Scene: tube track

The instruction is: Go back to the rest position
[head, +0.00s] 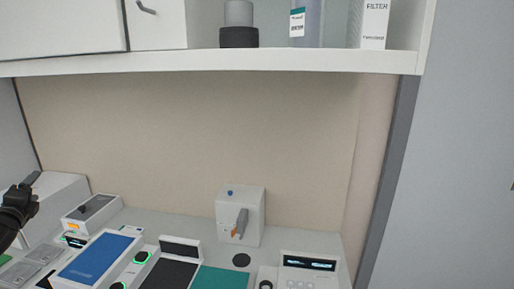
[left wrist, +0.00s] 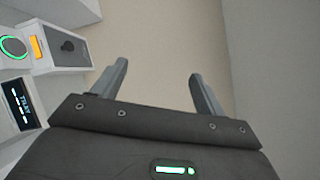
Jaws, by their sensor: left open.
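My left gripper (head: 33,182) shows at the left edge of the head view, dark and above the left part of the bench. In the left wrist view its two grey fingers (left wrist: 158,85) stand wide apart with nothing between them, in front of a plain beige wall. My right gripper is in neither view.
The bench holds a device with a blue top (head: 95,258), a teal mat (head: 220,278), a white box with a grey lever (head: 254,203) and a display unit (head: 309,270). A white shelf (head: 300,61) overhangs the bench. A grey panel (head: 460,150) stands at right.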

